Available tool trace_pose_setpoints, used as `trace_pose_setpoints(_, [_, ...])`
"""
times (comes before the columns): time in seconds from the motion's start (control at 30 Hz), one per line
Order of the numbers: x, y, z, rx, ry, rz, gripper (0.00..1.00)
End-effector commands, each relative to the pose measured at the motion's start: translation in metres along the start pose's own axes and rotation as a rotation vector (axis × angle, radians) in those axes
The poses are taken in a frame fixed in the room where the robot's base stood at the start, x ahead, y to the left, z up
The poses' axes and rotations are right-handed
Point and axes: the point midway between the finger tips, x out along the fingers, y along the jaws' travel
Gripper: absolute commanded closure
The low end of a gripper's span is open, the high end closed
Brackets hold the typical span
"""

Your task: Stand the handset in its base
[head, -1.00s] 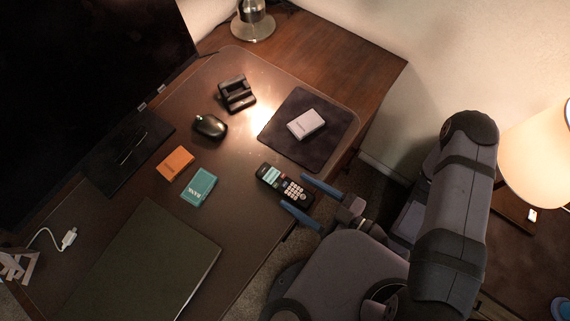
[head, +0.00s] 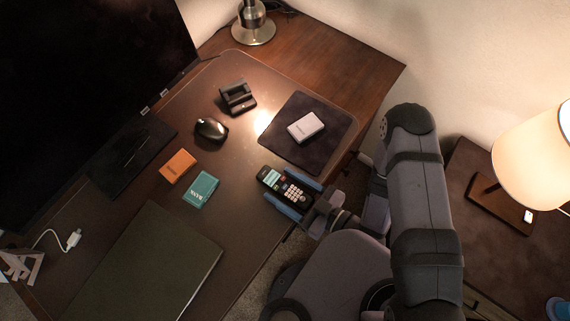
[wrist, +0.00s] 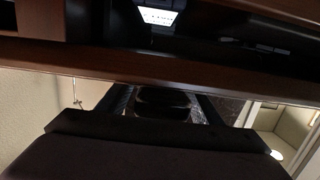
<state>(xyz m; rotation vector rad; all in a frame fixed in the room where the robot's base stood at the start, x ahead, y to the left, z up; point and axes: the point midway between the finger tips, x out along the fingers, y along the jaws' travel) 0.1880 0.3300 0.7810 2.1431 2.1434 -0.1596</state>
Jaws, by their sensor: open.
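The handset (head: 284,186) is a black phone with a lit screen and pale keys. It lies flat on the blotter near the desk's front edge, in the head view. My gripper (head: 294,192) is open, with its blue fingers on either side of the handset's keypad end. I cannot tell whether the fingers touch it. The base (head: 238,97) is a small black cradle standing at the back of the blotter. The wrist view is dark, and I cannot clearly make out the handset there.
A white box (head: 306,127) lies on a dark mouse pad (head: 330,149). Orange (head: 177,166) and teal (head: 201,189) boxes lie left of the handset. A monitor (head: 85,85) and a large dark folder (head: 145,265) fill the left side.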

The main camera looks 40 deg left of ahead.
Motion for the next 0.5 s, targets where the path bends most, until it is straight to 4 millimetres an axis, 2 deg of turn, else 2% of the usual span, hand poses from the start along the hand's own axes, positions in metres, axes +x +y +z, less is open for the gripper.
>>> trace_pose_setpoints(0.2, [0.0002,0.0000,0.0002,0.000,0.000,0.000,0.41])
trace_pose_setpoints(0.4, [0.0000,0.0000,0.0003,0.000,0.000,0.000,0.88])
trace_pose_setpoints(0.5, [0.0000,0.0001,0.0000,0.000,0.000,0.000,0.92])
